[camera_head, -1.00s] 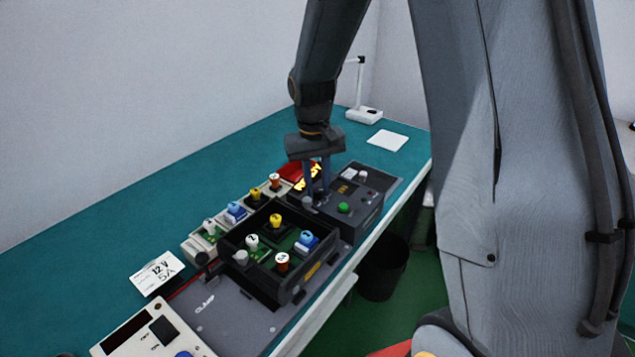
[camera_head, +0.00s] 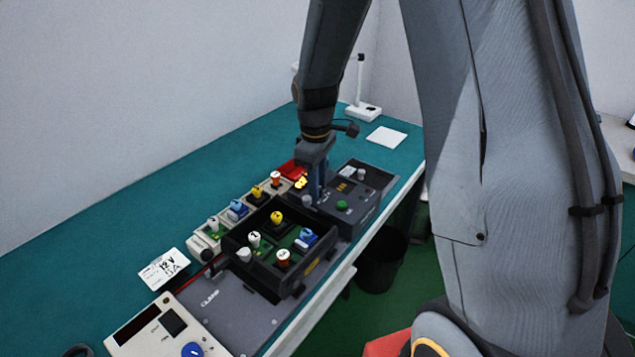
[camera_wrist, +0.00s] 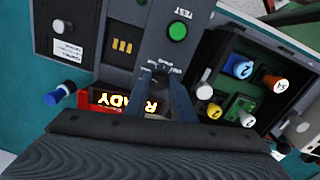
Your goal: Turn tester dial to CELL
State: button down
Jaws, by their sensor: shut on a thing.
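The tester (camera_head: 357,198) is a dark box beyond the black tray, with a green button marked TEST (camera_wrist: 178,31). Its dial (camera_wrist: 158,78) is a dark knob on the panel, with small white labels around it that are too blurred to read. My gripper (camera_head: 315,198) points down on the tester from above. In the wrist view, the two blue-grey fingers of my gripper (camera_wrist: 160,76) are shut on the dial, one on each side. The fingers hide part of the dial, and I cannot tell which label it points to.
A white card (camera_head: 164,268) lies on the teal bench. The bench at the back left is clear.

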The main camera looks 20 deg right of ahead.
jog(key=shift+w+r+n, duration=0.1)
jog(key=shift+w+n, duration=0.05)
jog(key=shift+n, duration=0.35)
jog(key=c, duration=1.5)
grip_release()
jog(key=shift+s+a+r+b, duration=0.15)
jog(key=shift+r+b, duration=0.35)
jog(key=shift+r, duration=1.45)
jog(key=shift+s+d+r+b, duration=0.1)
jog(key=shift+r+b, duration=0.35)
jog(key=shift+r, duration=1.45)
jog(key=s+f+m, duration=0.1)
jog(key=s+m, duration=0.2)
jog(key=s, duration=0.2)
jog(key=s+f+m+b, duration=0.1)
jog(key=s+f+m, duration=0.1)
jog(key=s+m, duration=0.2)
jog(key=s+f+m+t+b, duration=0.1)
jog(key=s+f+m, duration=0.1)
jog(key=s, duration=0.5)
jog(key=shift+s+f+m, duration=0.25)
jog(key=shift+s+m, duration=0.15)
jog(key=shift+m, duration=0.3)
